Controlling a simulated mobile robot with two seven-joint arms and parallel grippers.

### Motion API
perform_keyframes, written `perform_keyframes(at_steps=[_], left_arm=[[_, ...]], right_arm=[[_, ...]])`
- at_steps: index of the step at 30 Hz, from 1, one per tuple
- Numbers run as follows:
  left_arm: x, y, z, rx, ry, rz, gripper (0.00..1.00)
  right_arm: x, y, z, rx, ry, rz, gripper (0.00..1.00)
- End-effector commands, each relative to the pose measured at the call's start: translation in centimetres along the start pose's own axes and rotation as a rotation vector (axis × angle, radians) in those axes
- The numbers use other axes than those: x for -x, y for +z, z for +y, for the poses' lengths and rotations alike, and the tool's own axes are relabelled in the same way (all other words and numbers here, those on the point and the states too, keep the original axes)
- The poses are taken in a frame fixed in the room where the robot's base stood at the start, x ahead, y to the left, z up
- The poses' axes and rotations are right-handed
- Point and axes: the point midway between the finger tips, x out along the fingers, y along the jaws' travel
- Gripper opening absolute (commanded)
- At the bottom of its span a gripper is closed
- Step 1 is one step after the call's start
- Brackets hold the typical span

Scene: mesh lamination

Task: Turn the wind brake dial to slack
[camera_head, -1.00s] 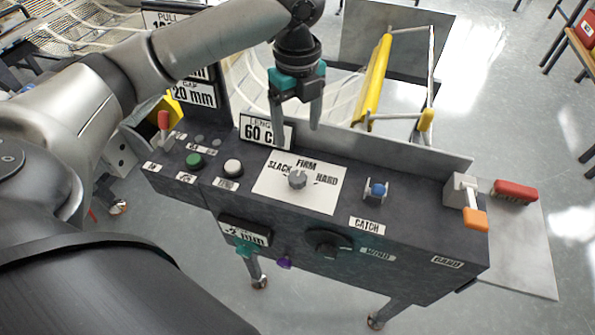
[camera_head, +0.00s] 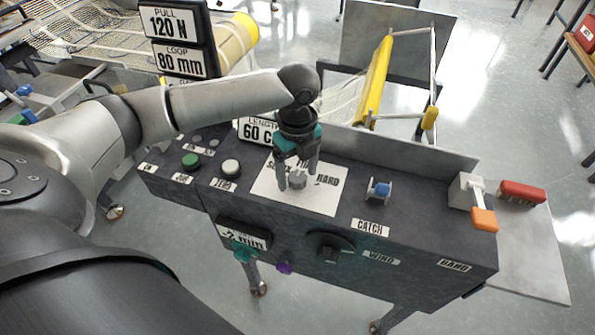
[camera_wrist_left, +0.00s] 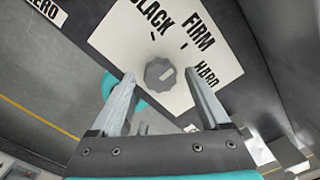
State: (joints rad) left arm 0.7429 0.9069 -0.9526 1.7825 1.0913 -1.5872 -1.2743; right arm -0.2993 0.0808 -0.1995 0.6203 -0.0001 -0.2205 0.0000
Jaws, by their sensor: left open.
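The wind brake dial (camera_head: 297,181) is a small grey knob on a white card (camera_head: 325,201) marked SLACK, FIRM and HARD, on top of the dark console. In the left wrist view the dial (camera_wrist_left: 159,73) shows a short pale mark on its top; I cannot tell surely which word it points to. My left gripper (camera_head: 297,177) points down over the card, open, with one finger on each side of the dial. In the left wrist view the fingers stand apart from the knob, with gaps on both sides. The gripper partly hides SLACK and FIRM in the head view. My right gripper is not in view.
A green button (camera_head: 190,161) and a white button (camera_head: 231,168) are left of the card. A blue catch (camera_head: 379,190) and an orange-tipped lever (camera_head: 484,218) are to the right. A LENGTH sign (camera_head: 257,131) stands close behind my gripper. A black dial (camera_head: 329,247) is on the front face.

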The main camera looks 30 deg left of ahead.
Motion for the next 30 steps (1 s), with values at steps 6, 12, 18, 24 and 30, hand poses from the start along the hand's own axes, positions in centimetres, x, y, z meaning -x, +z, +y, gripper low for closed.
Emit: perform_keyframes(at_steps=[6,12,18,24,30], left_arm=[[0.03,-0.01,0.00,0.000,0.000,0.000,0.67],[0.05,0.00,0.00,0.000,0.000,0.000,0.45],[0.05,0.01,0.01,0.000,0.001,0.000,0.22],[0.06,0.02,0.02,0.000,0.001,0.000,0.00],[0.11,0.02,0.03,0.005,0.002,0.000,0.00]], right_arm=[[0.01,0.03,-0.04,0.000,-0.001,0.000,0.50],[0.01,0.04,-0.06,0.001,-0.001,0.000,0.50],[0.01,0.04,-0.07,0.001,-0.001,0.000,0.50],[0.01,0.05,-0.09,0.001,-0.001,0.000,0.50],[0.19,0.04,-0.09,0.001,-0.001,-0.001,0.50]])
